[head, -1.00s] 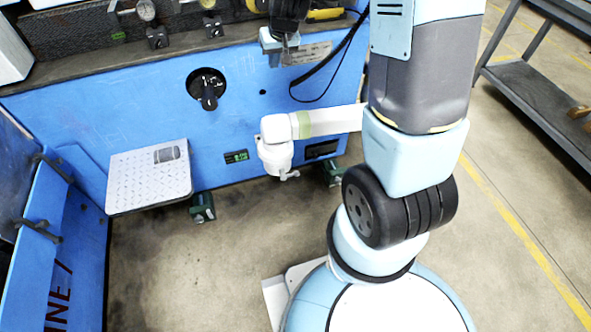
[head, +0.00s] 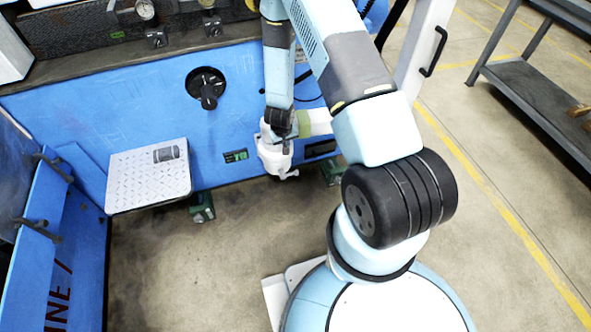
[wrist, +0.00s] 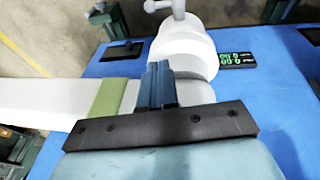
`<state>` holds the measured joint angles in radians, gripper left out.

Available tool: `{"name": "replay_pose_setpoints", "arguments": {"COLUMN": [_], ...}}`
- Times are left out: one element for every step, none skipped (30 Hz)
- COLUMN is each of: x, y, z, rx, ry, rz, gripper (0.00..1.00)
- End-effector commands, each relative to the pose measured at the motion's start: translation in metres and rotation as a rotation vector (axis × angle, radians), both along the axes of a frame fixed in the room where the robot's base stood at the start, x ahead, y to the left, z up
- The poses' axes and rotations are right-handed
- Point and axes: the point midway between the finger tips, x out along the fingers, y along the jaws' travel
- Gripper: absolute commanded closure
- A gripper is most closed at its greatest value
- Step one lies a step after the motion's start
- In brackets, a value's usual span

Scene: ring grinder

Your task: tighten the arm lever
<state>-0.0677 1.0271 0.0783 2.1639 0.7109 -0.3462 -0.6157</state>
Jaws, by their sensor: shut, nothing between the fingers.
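A white arm (head: 318,121) with a green band sticks out from the blue machine front and ends in a white rounded head (head: 274,155). A small pale lever (head: 290,175) shows at the head's lower end. In the wrist view the lever (wrist: 165,8) is at the top edge, partly cut off, beyond the white head (wrist: 184,50). My gripper (wrist: 157,72) is shut and empty, its blue-grey fingers together over the white arm beside the green band. In the head view my wrist hides much of the arm's joint. I cannot tell whether the fingers touch it.
A black rotary handle (head: 207,88) sits on the machine front (head: 130,110). A metal step plate (head: 150,175) is at the left. A green digital display (wrist: 238,60) lies right of the head. A grey shelf cart (head: 540,100) stands at the right. Floor below is clear.

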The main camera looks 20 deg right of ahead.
Motion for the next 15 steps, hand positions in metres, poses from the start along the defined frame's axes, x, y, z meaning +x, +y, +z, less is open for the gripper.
{"name": "replay_pose_setpoints", "arguments": {"x": [-0.008, -0.011, -0.015, -0.018, -0.02, -0.022, -0.024, -0.025, -0.026, -0.027, -0.027, -0.027, -0.027, -0.027, -0.027], "y": [-0.002, -0.003, -0.004, -0.005, -0.006, -0.007, -0.007, -0.008, -0.008, -0.008, -0.008, -0.008, -0.008, -0.008, -0.009], "z": [-0.016, -0.023, -0.03, -0.036, -0.04, -0.044, -0.047, -0.049, -0.051, -0.052, -0.053, -0.053, -0.053, -0.053, -0.053], "rx": [-0.014, -0.022, -0.032, -0.037, -0.043, -0.049, -0.053, -0.055, -0.058, -0.059, -0.06, -0.061, -0.061, -0.061, -0.061], "ry": [0.014, 0.018, 0.022, 0.027, 0.029, 0.031, 0.033, 0.036, 0.036, 0.037, 0.037, 0.037, 0.037, 0.037, 0.037], "rz": [-0.001, 0.0, 0.0, -0.001, -0.001, 0.0, -0.001, 0.0, -0.001, 0.0, -0.001, -0.001, -0.001, -0.001, -0.001], "gripper": [1.0, 1.0, 1.0, 1.0, 1.0, 1.0, 1.0, 1.0, 1.0, 1.0, 1.0, 1.0, 1.0, 1.0, 1.0]}}
